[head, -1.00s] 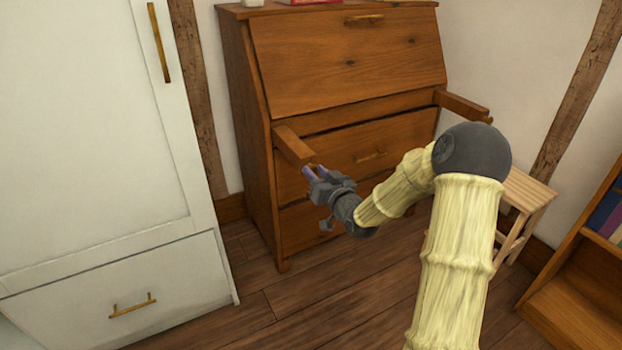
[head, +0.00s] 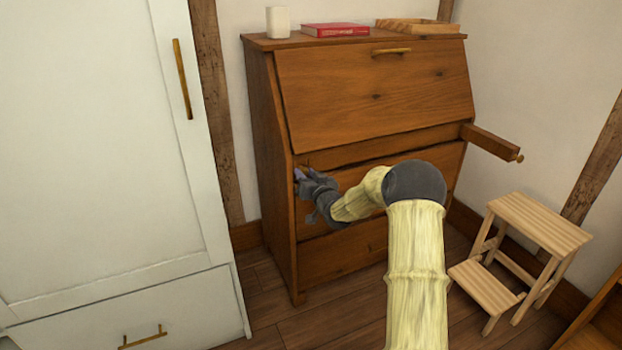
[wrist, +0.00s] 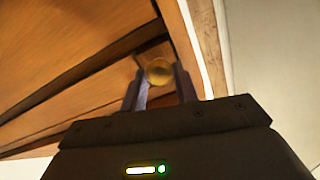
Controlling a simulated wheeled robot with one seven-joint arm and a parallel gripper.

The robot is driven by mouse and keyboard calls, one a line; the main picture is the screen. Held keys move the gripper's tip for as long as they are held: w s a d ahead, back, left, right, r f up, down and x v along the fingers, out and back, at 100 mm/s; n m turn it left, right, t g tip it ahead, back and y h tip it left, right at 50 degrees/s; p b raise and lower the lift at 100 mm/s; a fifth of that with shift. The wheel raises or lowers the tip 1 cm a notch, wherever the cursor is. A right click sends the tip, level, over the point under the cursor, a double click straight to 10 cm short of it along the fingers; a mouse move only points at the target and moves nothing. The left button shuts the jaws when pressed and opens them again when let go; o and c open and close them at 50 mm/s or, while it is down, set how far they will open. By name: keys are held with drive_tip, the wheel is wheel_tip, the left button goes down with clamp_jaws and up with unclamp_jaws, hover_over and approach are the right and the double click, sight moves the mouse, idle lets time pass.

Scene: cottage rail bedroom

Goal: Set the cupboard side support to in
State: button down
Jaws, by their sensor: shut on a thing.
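The wooden bureau-like cupboard (head: 375,100) stands against the wall with its sloping front closed. Its right side support (head: 490,141) sticks out, with a small brass knob (head: 519,158) on its end. My gripper (head: 299,174) is at the front of the left side support, near the cupboard's left edge. This support no longer sticks out and looks flush or nearly so; my gripper hides its end in the head view. In the wrist view the fingers are shut on its round brass knob (wrist: 159,72).
A white wardrobe (head: 90,130) stands close on the left. A wooden step stool (head: 540,225) is on the floor at right. A white cup-like object (head: 278,22), a red book (head: 335,30) and a wooden tray (head: 417,27) rest on top.

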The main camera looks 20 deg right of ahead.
drive_tip(key=shift+w+r, duration=0.15)
drive_tip(key=shift+a, duration=0.2)
drive_tip(key=c, duration=1.1)
unclamp_jaws()
drive_tip(key=shift+c, duration=0.2)
drive_tip(key=shift+o, duration=0.4)
drive_tip(key=shift+d, duration=0.2)
drive_tip(key=s+d+p, duration=0.2)
drive_tip(key=s+p, duration=0.1)
drive_tip(key=s, duration=1.4)
drive_tip(key=shift+d, duration=0.4)
drive_tip(key=shift+a, duration=0.1)
